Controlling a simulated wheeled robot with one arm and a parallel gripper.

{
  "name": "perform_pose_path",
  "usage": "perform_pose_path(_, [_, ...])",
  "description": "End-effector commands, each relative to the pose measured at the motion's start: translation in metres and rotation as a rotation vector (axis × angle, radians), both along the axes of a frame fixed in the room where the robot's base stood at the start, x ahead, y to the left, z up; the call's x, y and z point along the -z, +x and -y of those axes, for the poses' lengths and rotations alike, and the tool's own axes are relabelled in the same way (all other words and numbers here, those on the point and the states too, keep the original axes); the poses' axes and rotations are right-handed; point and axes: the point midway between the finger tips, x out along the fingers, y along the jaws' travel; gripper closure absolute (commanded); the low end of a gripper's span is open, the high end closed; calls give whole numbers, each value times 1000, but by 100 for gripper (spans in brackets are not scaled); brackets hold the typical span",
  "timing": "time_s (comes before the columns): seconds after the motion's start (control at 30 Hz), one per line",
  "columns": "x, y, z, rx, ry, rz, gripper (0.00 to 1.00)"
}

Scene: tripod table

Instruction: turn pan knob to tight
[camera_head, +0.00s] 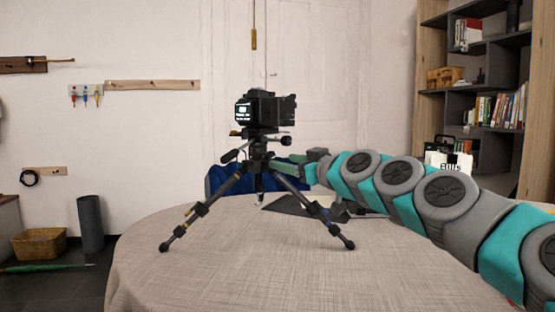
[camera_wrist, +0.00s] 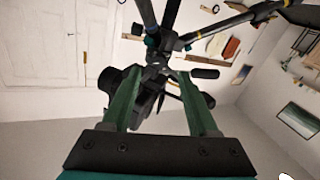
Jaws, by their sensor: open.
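A black camera (camera_head: 264,109) with a lit screen sits on top of a black tripod (camera_head: 206,205) on the table. A dark round knob (camera_head: 286,141) sticks out to the right of the tripod head, and a handle (camera_head: 230,155) slants down left. I cannot tell which knob is the pan knob. My gripper (camera_head: 280,162) reaches in from the right at the tripod's collar, just below the head. In the wrist view, my gripper's (camera_wrist: 158,77) green fingers are spread apart on either side of the dark tripod head (camera_wrist: 158,70). Contact cannot be told.
The round table (camera_head: 210,270) has a pale cloth, clear at the front. Tripod legs spread below my gripper. A dark flat item (camera_head: 290,205) lies behind the legs, and a blue chair back (camera_head: 218,178) stands behind. Shelves (camera_head: 490,80) stand at the far right.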

Motion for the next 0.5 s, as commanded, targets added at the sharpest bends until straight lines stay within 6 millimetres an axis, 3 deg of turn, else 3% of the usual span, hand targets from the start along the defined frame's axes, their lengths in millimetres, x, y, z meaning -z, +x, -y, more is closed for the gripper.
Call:
perform_pose_path(0.2, [1, 27, -22, 0, -1, -2, 40])
perform_pose_path(0.5, [-1, 46, -36, 3, 0, 1, 40])
